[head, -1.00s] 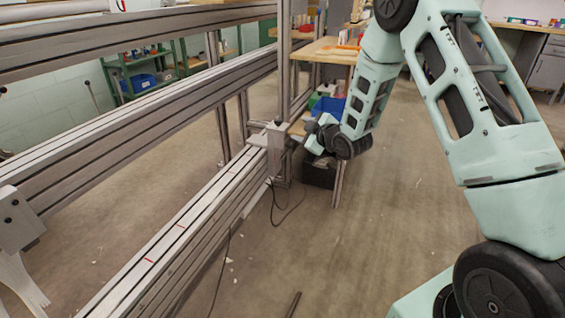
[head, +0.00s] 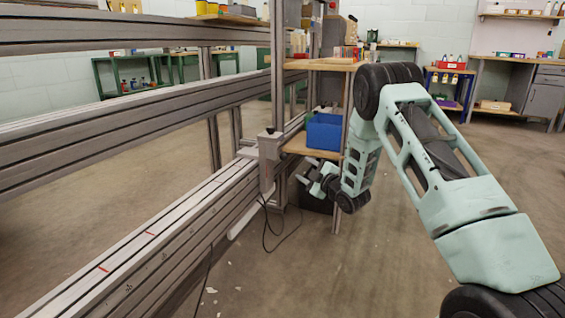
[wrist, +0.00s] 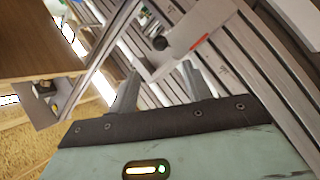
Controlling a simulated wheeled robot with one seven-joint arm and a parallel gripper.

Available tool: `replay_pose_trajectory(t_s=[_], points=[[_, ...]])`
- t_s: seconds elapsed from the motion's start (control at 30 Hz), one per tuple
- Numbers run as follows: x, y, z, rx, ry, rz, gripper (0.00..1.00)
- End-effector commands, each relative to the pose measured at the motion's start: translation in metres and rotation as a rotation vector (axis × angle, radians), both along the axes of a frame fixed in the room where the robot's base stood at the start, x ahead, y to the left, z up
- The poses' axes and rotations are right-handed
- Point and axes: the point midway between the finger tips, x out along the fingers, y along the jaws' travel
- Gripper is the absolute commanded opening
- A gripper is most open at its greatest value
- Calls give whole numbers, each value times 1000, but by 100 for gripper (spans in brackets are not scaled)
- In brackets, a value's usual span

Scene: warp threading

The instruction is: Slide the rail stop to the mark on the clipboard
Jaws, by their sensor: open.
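The rail stop (head: 268,162), a light grey block with a dark knob on top, sits on the lower aluminium rail (head: 190,213) near its far end. Two short red marks, a nearer one (head: 103,268) and a farther one (head: 150,233), cross the rail nearer to me than the stop. My gripper (head: 303,170) is open and empty, just right of the stop and apart from it. In the wrist view my gripper (wrist: 160,70) has its fingers spread, pointing toward the stop (wrist: 203,22) and its black knob. I cannot make out a clipboard.
A wooden shelf (head: 318,66) and a blue bin (head: 324,132) stand close behind my gripper. Another long rail (head: 90,146) runs on the left. A black cable (head: 266,230) hangs below the stop. The floor (head: 400,270) on the right is clear.

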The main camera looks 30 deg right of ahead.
Motion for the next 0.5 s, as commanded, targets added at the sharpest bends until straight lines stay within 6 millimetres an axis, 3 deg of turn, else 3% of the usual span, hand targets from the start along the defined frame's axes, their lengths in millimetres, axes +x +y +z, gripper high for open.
replay_pose_trajectory(t_s=[0.5], points=[[107,9,-5,-1,-3,2,49]])
